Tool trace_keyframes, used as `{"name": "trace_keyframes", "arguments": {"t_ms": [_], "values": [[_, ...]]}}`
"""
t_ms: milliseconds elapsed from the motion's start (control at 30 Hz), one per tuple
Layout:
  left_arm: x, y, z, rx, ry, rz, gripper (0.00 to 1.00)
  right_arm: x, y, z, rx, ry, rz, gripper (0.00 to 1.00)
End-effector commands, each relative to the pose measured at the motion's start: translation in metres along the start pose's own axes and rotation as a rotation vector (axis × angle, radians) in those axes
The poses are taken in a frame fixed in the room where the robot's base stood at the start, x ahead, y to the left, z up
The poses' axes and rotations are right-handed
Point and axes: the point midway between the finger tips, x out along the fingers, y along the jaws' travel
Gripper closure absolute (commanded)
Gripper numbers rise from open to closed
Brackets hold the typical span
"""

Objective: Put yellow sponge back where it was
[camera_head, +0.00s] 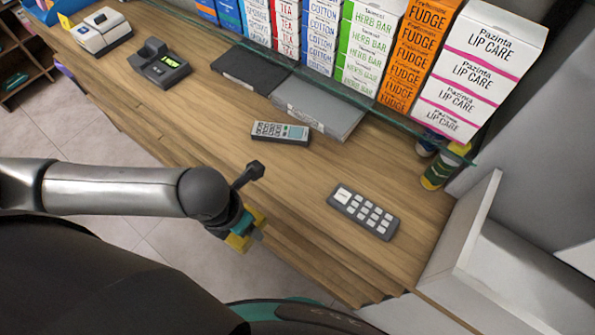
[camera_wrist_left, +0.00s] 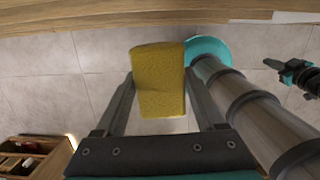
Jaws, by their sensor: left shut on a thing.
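The yellow sponge (camera_wrist_left: 158,80) sits between the two fingers of my left gripper (camera_wrist_left: 158,88) in the left wrist view, and the gripper is shut on it. In the head view my left gripper (camera_head: 240,232) is beside the counter's front edge, with parts of the sponge (camera_head: 238,243) showing under it. The floor shows behind the sponge in the wrist view. A dark and teal part (camera_wrist_left: 298,76) at the right of the wrist view looks like my right gripper; its jaws are too small to read.
The wooden counter (camera_head: 215,120) holds a remote-like device (camera_head: 280,132), a grey keypad (camera_head: 363,211), a black terminal (camera_head: 160,65) and a grey flat box (camera_head: 318,108). Boxes (camera_head: 370,45) line the shelf behind. A green-yellow container (camera_head: 440,170) stands at the right. Bare wood lies between the devices.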

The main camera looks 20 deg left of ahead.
Motion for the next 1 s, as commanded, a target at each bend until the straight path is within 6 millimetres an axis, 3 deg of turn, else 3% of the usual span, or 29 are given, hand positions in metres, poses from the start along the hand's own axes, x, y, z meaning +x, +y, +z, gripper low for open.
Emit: {"name": "trace_keyframes", "arguments": {"t_ms": [500, 833, 1000], "values": [[0.017, -0.008, 0.116, -0.003, -0.005, -0.001, 0.81, 0.0, 0.0, -0.001, 0.0, 0.001, 0.0, 1.0], [0.021, -0.009, 0.144, -0.002, -0.003, 0.0, 0.81, 0.001, 0.0, -0.001, 0.0, 0.001, 0.0, 1.0], [0.025, -0.011, 0.17, -0.003, -0.005, -0.001, 0.81, 0.003, 0.0, 0.0, 0.0, 0.001, 0.0, 1.0]]}}
